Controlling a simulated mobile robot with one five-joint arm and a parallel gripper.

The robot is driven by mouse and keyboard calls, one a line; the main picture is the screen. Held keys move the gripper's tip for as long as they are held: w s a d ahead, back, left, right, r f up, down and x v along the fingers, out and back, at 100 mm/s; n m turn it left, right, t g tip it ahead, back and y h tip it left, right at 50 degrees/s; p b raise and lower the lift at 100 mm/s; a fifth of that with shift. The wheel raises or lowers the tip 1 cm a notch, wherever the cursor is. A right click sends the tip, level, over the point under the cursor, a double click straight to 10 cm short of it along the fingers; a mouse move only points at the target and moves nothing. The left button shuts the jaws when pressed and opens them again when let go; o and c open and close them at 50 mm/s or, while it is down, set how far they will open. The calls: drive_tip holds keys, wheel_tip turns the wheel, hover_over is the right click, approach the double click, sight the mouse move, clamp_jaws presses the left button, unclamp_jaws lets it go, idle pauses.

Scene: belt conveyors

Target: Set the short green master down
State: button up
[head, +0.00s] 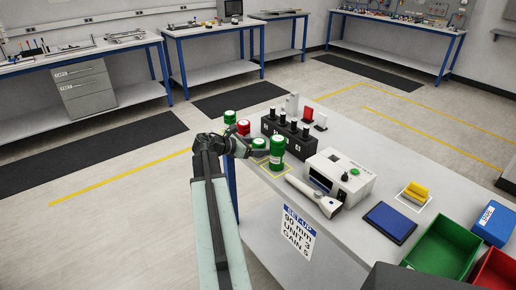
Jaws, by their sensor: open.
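My gripper (256,153) is at the near left edge of the grey bench, at the end of my outstretched arm. Its jaws are open. A short green cylinder (259,143) is right at the jaws, partly hidden by them; I cannot tell whether they touch it. A taller green cylinder (277,153) with a pale label stands upright just to its right. A yellow outlined square (264,173) is marked on the bench top around the foot of these cylinders, partly covered. Another green cylinder (229,118) and a red one (243,127) stand behind my gripper.
A black rack (285,137) with several knobs stands behind the green cylinders. A white instrument (340,176) and a pale handheld tool (313,196) lie to the right. Further right are a blue pad (389,222), yellow block (416,192) and green bin (441,248).

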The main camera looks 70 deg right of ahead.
drive_tip(key=shift+w+a+r, duration=0.2)
drive_tip(key=shift+r, duration=0.15)
drive_tip(key=p+v, duration=0.4)
drive_tip(key=v, duration=0.7)
drive_tip(key=shift+p, duration=0.3)
drive_tip(key=shift+w+a, duration=0.1)
drive_tip(key=shift+a, duration=0.05)
drive_tip(key=w+a+f+m+t+y, duration=0.25)
drive_tip(key=w+a+f, duration=0.25)
drive_tip(key=w+a, duration=0.65)
drive_tip(key=w+a+f+m+t+y, duration=0.3)
drive_tip(key=w+a+f, duration=0.4)
drive_tip(key=a, duration=0.7)
drive_tip(key=w+a+f+m+t+y, duration=0.1)
drive_tip(key=w+a+m+y, duration=0.2)
drive_tip(key=a, duration=1.4)
drive_tip(key=w+a+f+m+t+y, duration=0.1)
drive_tip(key=w+a+m+t+y, duration=0.15)
drive_tip(key=a, duration=1.45)
drive_tip(key=shift+g, duration=0.4)
drive_tip(key=r+p, duration=0.4)
drive_tip(key=p, duration=0.1)
drive_tip(key=shift+w+d+r, duration=0.15)
drive_tip(key=shift+d+r, duration=0.05)
